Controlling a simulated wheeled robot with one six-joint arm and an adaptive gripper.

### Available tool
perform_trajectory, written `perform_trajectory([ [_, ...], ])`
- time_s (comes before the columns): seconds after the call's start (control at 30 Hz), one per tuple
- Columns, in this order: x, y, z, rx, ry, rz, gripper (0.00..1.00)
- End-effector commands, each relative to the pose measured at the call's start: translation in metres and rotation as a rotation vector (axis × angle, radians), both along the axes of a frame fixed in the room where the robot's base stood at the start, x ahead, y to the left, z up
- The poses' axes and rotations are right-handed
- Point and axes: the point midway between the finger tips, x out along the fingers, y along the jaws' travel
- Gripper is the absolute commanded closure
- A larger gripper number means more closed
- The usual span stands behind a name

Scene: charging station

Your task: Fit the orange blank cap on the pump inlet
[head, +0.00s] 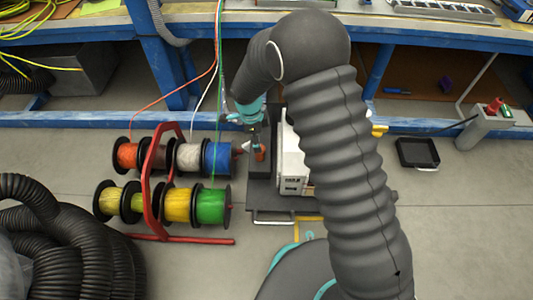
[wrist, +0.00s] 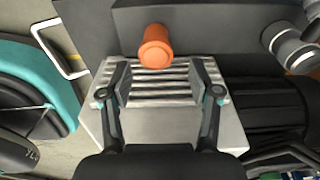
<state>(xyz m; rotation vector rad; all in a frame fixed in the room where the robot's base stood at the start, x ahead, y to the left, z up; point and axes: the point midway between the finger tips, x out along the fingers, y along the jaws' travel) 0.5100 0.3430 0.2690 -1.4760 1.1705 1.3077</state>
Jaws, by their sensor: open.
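The orange blank cap (wrist: 156,46) shows at the top middle of the wrist view as a short orange cylinder, just beyond a grey ribbed block. A small orange piece (head: 260,153), probably the same cap, shows beside the white box in the head view. My gripper (wrist: 160,82) is open and empty, its two fingers apart over the ribbed block, with the cap ahead of the gap between them. A metallic pipe fitting with an orange-brown ring (wrist: 293,46) is at the upper right, above a black finned body (wrist: 265,112). I cannot tell whether it is the pump inlet.
A red rack of wire spools (head: 165,185) stands left of the work spot. A white box (head: 293,160) on a dark base (head: 262,192) is partly hidden by my arm. Black hoses (head: 70,250) lie at lower left. A black tray (head: 417,153) is on the floor at right.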

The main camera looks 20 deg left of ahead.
Motion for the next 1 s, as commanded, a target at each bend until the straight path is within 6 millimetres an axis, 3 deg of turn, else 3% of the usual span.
perform_trajectory([
  [0.37, -0.001, -0.001, -0.025, 0.000, 0.001, 0.006, 0.38],
  [0.67, 0.001, -0.007, -0.064, -0.001, 0.001, 0.005, 0.38],
  [0.93, 0.001, -0.007, -0.068, 0.001, -0.001, 0.005, 0.38],
  [1.0, 0.001, -0.007, -0.068, 0.001, -0.001, 0.005, 0.53],
])
